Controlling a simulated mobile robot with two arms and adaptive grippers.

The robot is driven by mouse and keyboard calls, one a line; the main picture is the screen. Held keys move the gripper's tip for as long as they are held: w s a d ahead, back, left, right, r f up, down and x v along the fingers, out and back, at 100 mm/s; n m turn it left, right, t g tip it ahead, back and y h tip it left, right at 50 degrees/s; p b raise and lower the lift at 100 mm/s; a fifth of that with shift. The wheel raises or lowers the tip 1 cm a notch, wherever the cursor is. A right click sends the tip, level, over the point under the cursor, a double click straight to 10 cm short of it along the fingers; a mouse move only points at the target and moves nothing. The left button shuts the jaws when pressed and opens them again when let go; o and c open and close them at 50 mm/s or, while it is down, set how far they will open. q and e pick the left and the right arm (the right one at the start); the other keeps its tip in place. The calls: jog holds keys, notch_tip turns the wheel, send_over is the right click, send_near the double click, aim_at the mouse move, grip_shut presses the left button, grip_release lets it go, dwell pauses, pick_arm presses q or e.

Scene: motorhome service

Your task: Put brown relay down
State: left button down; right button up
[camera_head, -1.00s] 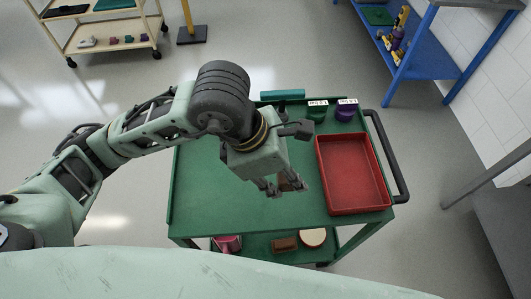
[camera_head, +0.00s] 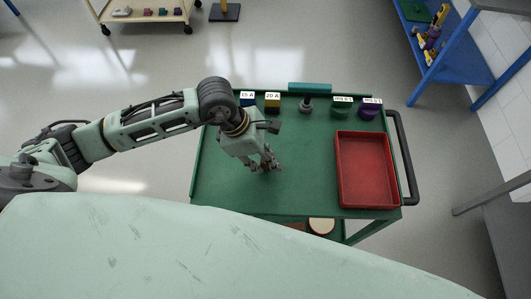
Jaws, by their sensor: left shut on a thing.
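My left gripper (camera_head: 269,168) reaches in from the left and points down over the left-middle part of the green cart top (camera_head: 300,185). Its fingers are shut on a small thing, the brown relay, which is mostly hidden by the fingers. I cannot tell whether the relay touches the cart top. A red tray (camera_head: 366,205) lies on the right side of the cart and looks empty. My right gripper is not in view.
Along the cart's back edge stand a blue block (camera_head: 248,102) labelled 15 A, a yellow block (camera_head: 272,107) labelled 20 A, a grey post (camera_head: 306,106), a green cup (camera_head: 340,111) and a purple cup (camera_head: 368,113). The cart's middle is clear.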

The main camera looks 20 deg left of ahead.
pick_arm(q)
jog(key=shift+f, duration=0.1)
jog(key=c, duration=1.8)
grip_release()
jog(key=shift+f, duration=0.1)
jog(key=shift+c, duration=0.2)
jog(key=o, duration=0.5)
jog(key=shift+c, duration=0.2)
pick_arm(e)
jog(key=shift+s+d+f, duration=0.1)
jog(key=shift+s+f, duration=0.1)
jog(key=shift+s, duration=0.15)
pick_arm(q)
jog(key=shift+r, duration=0.25)
jog(key=shift+a+r, duration=0.2)
jog(key=shift+r, duration=0.1)
jog(key=b+v, duration=0.3)
jog(key=v, duration=0.8)
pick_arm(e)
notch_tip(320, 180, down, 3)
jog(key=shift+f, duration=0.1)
pick_arm(q)
jog(key=shift+s, duration=0.15)
